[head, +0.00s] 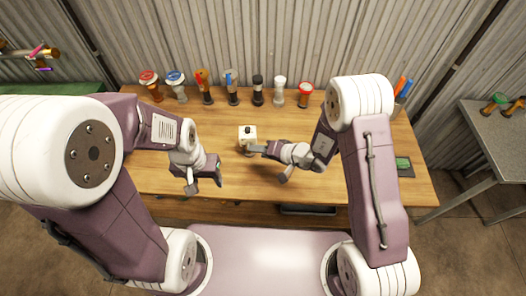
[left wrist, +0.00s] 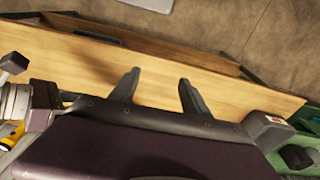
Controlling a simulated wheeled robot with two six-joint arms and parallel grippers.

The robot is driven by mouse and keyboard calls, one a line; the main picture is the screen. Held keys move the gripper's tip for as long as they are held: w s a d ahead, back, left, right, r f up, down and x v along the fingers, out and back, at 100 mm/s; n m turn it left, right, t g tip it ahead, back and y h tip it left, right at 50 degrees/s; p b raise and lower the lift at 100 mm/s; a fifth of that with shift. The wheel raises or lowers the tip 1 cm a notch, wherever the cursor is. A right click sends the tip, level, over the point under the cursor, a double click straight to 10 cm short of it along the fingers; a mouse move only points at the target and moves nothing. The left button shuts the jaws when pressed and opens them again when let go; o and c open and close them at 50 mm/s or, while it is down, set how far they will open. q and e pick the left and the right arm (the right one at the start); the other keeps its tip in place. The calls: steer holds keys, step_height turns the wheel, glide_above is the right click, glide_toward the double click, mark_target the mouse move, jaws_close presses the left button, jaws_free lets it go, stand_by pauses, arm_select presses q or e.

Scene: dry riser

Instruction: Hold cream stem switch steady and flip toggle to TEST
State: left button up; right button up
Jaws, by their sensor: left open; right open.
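The cream stem switch (head: 248,132) stands near the middle of the wooden table in the head view. It has a cream box head with a small dark part on top; its lever position is too small to tell. My right gripper (head: 268,163) is open, just right of and in front of the switch. One finger reaches to the lower part of the switch and partly hides it; I cannot tell if they touch. My left gripper (head: 206,184) is open and empty over the table, left of and nearer than the switch. Its fingers (left wrist: 158,88) also show empty in the left wrist view.
Along the back of the table (head: 330,133) stands a row of several valves and holders, including a red-topped one (head: 149,78), a blue-topped one (head: 175,77) and a white one (head: 279,84). A green item (head: 403,162) lies at the right. A grey side table (head: 487,135) stands further right.

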arm_select(q)
steer(key=shift+o, duration=1.2)
steer(key=shift+f, duration=0.15)
steer(key=n+t+h, duration=0.7)
steer(key=n+h, duration=0.5)
steer(key=n, duration=1.3)
glide_toward(246, 149)
steer(key=shift+w, duration=0.15)
steer(key=x, duration=1)
steer(key=shift+d+f, duration=0.1)
steer(key=c, duration=1.5)
steer(key=shift+o, duration=0.2)
